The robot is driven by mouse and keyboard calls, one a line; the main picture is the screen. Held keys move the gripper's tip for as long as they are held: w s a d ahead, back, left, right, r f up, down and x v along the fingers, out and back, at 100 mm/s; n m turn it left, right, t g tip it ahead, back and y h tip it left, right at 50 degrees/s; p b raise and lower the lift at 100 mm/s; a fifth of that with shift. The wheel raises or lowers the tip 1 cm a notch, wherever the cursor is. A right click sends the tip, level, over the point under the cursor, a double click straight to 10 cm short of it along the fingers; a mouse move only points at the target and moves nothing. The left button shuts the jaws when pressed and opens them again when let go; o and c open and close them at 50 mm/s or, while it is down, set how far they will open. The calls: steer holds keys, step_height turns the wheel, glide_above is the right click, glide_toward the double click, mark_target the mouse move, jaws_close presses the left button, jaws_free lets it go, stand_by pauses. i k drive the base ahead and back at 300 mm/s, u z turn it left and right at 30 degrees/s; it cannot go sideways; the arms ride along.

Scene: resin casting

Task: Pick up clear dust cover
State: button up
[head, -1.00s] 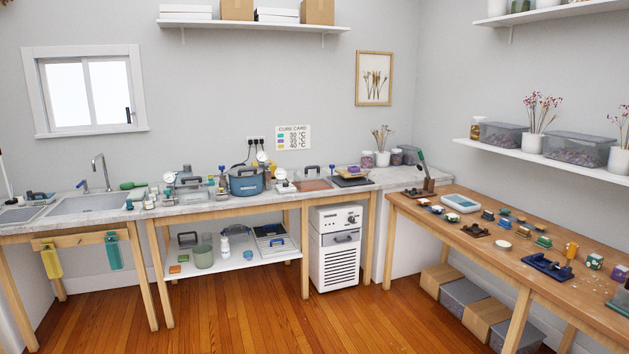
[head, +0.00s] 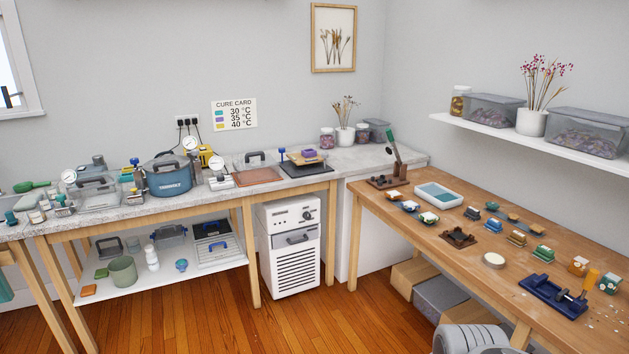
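Clear covers with dark handles stand on the grey stone counter. One clear cover (head: 100,199) is at the left, next to the blue pot (head: 168,181). Another clear cover (head: 270,163) stands at the back, by a reddish-brown mat (head: 257,177). A clear lidded piece (head: 109,251) and a clear box (head: 171,239) are on the white shelf under the counter. I cannot tell which one is the dust cover. My gripper is not in view; only a grey part of my arm shows at the bottom edge.
A wooden bench (head: 408,240) along the right wall holds small colourful molds, a white tray (head: 439,196) and a blue clamp (head: 553,296). A white chiller (head: 290,246) stands under the counter. Boxes lie under the bench. The wooden floor (head: 340,325) is open between.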

mark_target(256, 166)
steer(key=u, duration=0.6)
steer(key=i, duration=2.5)
steer(key=u, duration=0.85)
steer(key=i, duration=1.3)
steer(key=u, duration=0.15)
